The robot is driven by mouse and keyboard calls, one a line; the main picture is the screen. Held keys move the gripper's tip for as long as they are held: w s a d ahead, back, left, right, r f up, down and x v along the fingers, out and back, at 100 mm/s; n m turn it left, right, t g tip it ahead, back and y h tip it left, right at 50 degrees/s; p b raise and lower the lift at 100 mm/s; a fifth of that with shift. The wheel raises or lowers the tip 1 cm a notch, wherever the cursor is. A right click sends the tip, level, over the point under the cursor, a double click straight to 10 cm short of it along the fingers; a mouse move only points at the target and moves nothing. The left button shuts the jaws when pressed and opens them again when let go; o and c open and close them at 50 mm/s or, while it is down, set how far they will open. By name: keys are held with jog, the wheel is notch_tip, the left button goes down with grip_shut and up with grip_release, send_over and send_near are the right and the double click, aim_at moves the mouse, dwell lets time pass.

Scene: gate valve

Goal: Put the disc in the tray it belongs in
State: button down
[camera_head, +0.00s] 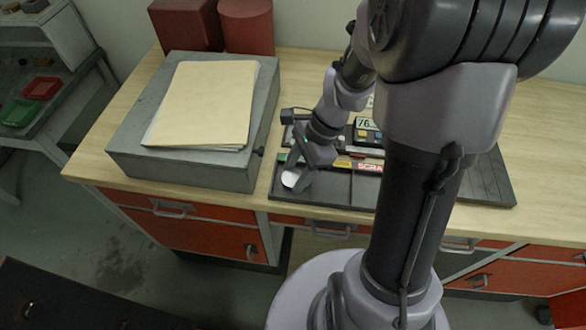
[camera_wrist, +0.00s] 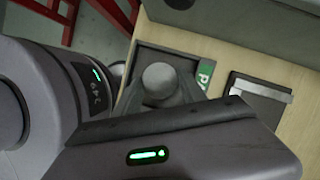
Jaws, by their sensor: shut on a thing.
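The disc (camera_head: 291,178) is pale and round. My gripper (camera_head: 299,169) is shut on it, over the left compartment of a black tray unit (camera_head: 323,187) at the bench's front edge. In the wrist view the disc (camera_wrist: 160,80) shows grey between the fingertips, in front of a dark compartment with a green label (camera_wrist: 205,74) starting with "P". In the head view a yellow label (camera_head: 343,163) and a red label (camera_head: 369,167) reading "SCRA…" mark compartments further right. I cannot tell whether the disc touches the tray floor.
A grey box (camera_head: 180,172) with a folder (camera_head: 205,100) on it stands close left of the tray. A device with a display reading "76" (camera_head: 364,123) is behind, partly hidden by my arm. Red and green bins (camera_head: 42,88) sit on a side bench at far left.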

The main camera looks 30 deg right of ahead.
jog(key=shift+f, duration=0.2)
jog(key=c, duration=0.9)
grip_release()
jog(key=shift+c, duration=0.2)
jog(key=shift+r, duration=0.1)
